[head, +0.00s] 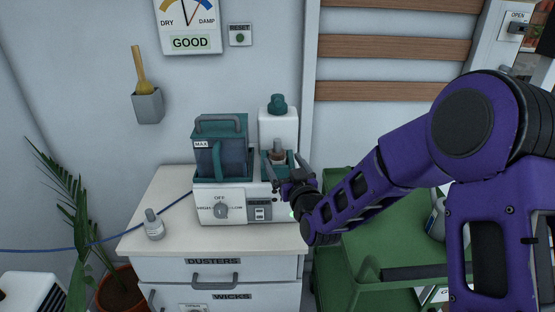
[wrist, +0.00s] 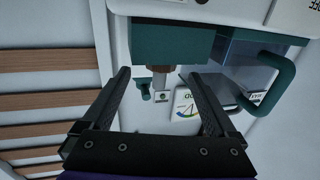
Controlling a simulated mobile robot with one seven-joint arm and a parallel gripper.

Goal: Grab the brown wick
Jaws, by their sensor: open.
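The brown wick (head: 277,151) stands upright in a teal holder (head: 267,167) at the right side of the white humidifier (head: 236,200). In the wrist view the wick (wrist: 160,74) shows as a brown body with a paler stem, in front of the teal part (wrist: 160,45). My gripper (head: 285,170) is open at the holder, close to the wick. In the wrist view its two fingers (wrist: 161,80) are spread on either side of the wick, with gaps between them and it. The wick's lower end is hidden in the holder.
A grey bottle-shaped piece (head: 154,225) is on the cabinet top (head: 160,192) at left. A green cart (head: 365,230) stands at right, a potted palm (head: 115,290) at left.

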